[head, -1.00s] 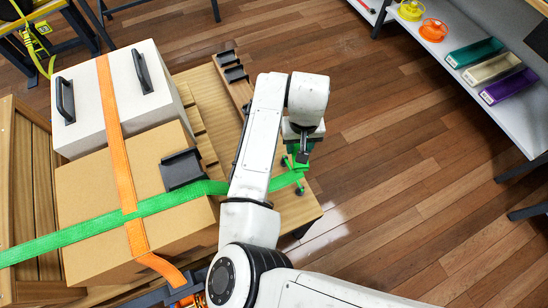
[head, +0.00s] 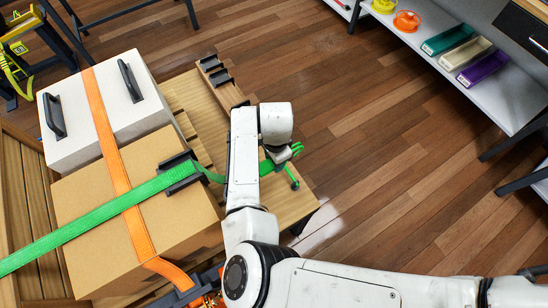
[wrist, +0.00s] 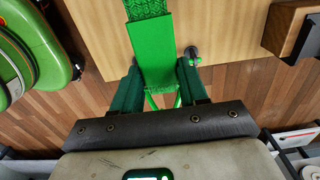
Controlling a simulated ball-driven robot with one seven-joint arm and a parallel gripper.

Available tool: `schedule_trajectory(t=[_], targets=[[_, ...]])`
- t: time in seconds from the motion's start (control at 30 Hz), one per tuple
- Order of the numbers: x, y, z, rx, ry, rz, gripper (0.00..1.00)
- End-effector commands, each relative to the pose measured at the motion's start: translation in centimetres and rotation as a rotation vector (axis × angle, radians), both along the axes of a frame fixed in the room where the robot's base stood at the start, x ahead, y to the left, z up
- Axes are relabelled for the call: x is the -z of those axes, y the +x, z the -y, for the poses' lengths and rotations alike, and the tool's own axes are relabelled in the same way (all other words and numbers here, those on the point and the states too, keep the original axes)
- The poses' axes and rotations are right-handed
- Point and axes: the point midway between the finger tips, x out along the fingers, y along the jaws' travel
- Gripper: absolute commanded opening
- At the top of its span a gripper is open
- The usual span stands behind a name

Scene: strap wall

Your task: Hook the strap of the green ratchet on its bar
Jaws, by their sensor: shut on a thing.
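The green strap (head: 88,226) runs from the left edge across the cardboard box, over the dark corner protector (head: 181,173), and on behind my arm. Its end shows in the wrist view (wrist: 157,62), with green wire hook prongs (wrist: 162,99) below it. My gripper (head: 280,155) is shut on the strap's end fitting, and its dark green fingers (wrist: 161,85) lie on either side. I cannot make out the green ratchet.
An orange strap (head: 110,143) crosses a white case (head: 90,107) and the cardboard box (head: 98,184). A shelf (head: 425,58) with coloured trays stands at upper right. Floor right of the pallet is clear.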

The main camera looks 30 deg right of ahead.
Motion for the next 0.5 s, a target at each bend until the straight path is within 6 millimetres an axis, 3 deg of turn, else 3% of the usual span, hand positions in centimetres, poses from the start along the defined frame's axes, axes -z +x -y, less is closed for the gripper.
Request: schedule_trajectory(t=[0.5], targets=[[3.0,0.0,-0.1,-0.003,0.001,0.001,0.08]])
